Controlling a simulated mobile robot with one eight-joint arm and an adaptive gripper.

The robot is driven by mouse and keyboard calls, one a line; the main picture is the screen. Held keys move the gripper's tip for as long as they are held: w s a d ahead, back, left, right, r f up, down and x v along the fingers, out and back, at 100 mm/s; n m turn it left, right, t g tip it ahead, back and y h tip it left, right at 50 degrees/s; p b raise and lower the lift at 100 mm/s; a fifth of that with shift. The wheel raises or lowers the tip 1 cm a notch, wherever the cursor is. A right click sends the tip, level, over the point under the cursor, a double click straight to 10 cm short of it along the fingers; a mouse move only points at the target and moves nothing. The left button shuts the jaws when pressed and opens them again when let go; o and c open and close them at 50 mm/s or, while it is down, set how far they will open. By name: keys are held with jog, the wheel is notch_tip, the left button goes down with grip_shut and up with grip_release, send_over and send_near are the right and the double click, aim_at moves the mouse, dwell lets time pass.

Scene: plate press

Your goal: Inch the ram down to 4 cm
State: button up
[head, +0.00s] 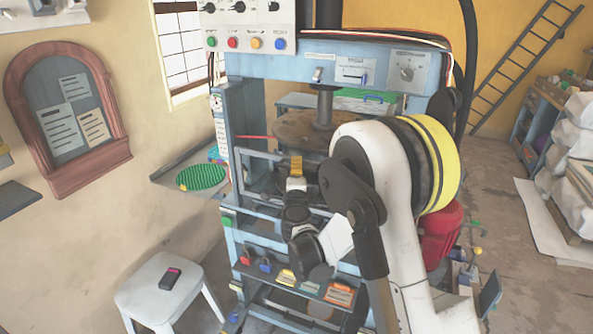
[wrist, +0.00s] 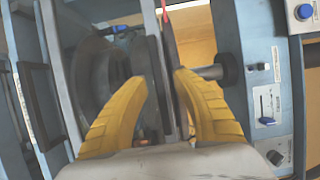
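The press ram is a grey rod (head: 325,106) with a round brown plate (head: 290,128) under the blue crossbeam. In the wrist view, which is turned sideways, the rod (wrist: 206,73) lies behind the right finger. A red pointer (head: 252,137) sticks out left at about plate height. The control panel (head: 250,20) above carries green (head: 212,42), red (head: 232,43), yellow (head: 256,43) and blue (head: 280,44) buttons. My gripper (wrist: 162,82) is open, its yellow fingers apart, in front of the press below the plate. I cannot read the ram height.
The crossbeam has a slider panel (head: 354,72) and a knob (head: 406,72). A blue guard frame (head: 250,160) stands close beside my gripper. A green disc (head: 201,177) lies on a side shelf. A white stool (head: 168,290) stands front left. My arm hides the press's right side.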

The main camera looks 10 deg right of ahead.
grip_shut()
notch_tip(320, 180, up, 19)
jog(key=p, duration=1)
jog(key=shift+f, duration=0.2)
grip_release()
jog(key=shift+f, duration=0.1)
jog(key=shift+s, duration=0.15)
jog(key=v, duration=1.1)
jog(key=shift+s+a, duration=0.2)
jog(key=shift+s, duration=0.15)
